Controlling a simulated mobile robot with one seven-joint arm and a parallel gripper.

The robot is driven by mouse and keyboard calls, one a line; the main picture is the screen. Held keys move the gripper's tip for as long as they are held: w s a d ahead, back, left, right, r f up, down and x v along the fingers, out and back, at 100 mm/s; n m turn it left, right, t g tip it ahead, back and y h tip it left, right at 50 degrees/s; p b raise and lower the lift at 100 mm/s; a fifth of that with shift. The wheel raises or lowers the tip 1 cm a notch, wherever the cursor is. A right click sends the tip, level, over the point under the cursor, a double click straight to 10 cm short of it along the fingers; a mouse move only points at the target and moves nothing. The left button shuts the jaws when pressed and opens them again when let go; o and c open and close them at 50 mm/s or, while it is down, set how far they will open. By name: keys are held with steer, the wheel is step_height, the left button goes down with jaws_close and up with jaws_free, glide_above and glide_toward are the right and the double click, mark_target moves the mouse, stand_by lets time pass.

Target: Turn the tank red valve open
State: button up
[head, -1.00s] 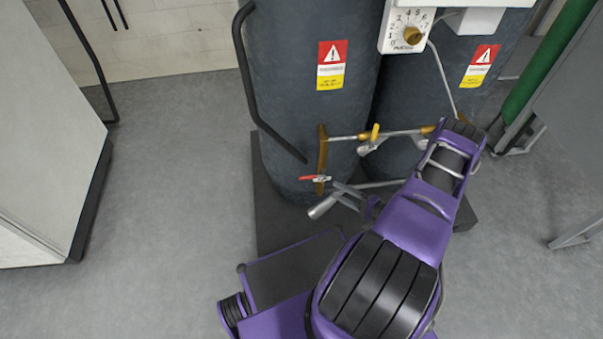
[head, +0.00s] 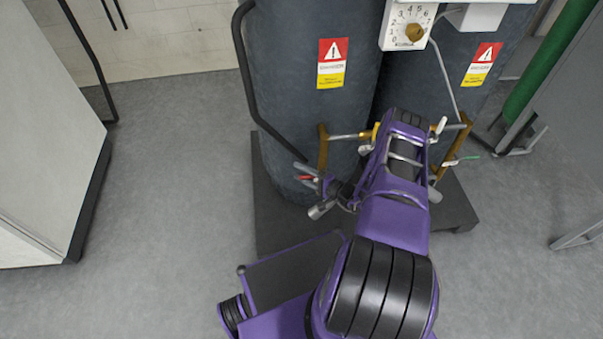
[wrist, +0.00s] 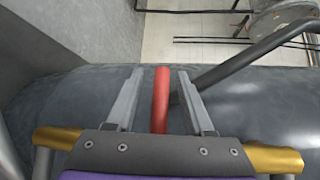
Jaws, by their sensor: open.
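The red valve handle (wrist: 161,100) stands upright in the wrist view, between the two fingers of my open gripper (wrist: 156,90). In the head view a small part of the red valve (head: 305,178) shows at the lower left of the pipework on the left tank (head: 300,120). My gripper (head: 318,190) is right at it there, and my wrist hides part of the valve.
A dark bent handrail (head: 242,75) runs down the left tank, its lower end close to my gripper. A green-handled valve (head: 470,157) is at right. Open floor (head: 170,170) lies left.

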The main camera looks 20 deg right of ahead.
jaws_close()
stand_by(1.4)
